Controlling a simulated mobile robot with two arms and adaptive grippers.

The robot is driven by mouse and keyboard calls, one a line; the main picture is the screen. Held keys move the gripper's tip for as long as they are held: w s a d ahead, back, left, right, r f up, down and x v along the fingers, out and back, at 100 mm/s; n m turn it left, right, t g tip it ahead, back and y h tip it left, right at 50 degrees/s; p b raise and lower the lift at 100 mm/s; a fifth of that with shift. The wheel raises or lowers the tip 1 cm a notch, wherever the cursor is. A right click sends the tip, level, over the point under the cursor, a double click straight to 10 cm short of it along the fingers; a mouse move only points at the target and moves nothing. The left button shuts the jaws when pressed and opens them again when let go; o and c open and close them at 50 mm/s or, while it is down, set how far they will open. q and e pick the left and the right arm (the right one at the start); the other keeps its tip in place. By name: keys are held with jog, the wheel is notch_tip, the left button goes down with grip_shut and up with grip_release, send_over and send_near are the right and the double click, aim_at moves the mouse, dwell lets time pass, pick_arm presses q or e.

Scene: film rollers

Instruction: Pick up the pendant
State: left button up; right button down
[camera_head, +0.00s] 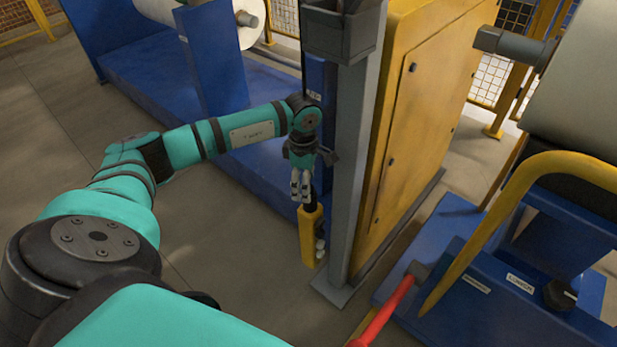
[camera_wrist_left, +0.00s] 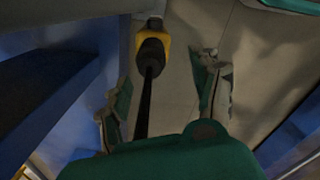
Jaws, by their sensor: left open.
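The pendant (camera_head: 312,236) is a yellow control box with pale buttons on its side, hanging upright on a black cable beside the grey post. My left gripper (camera_head: 301,192) is just above it, fingers pointing down, open. In the left wrist view the yellow pendant (camera_wrist_left: 153,47) shows beyond the fingertips. Its black cable (camera_wrist_left: 147,95) runs between the two spread fingers of my left gripper (camera_wrist_left: 158,90). I cannot tell whether a finger touches the cable. My right gripper is out of view.
The grey post (camera_head: 352,170) and yellow cabinet (camera_head: 425,110) stand close on the right of the pendant. A blue machine base (camera_head: 150,85) lies behind my left arm. A yellow rail (camera_head: 500,215) and red bar (camera_head: 385,315) are at right. Floor at left is clear.

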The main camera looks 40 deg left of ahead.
pick_arm(q)
jog(key=b, duration=0.1)
send_over(308, 214)
jog(key=w+a, duration=0.1)
notch_tip(308, 214, down, 6)
jog(key=shift+f, duration=0.25)
jog(key=shift+a+r, duration=0.1)
grip_shut()
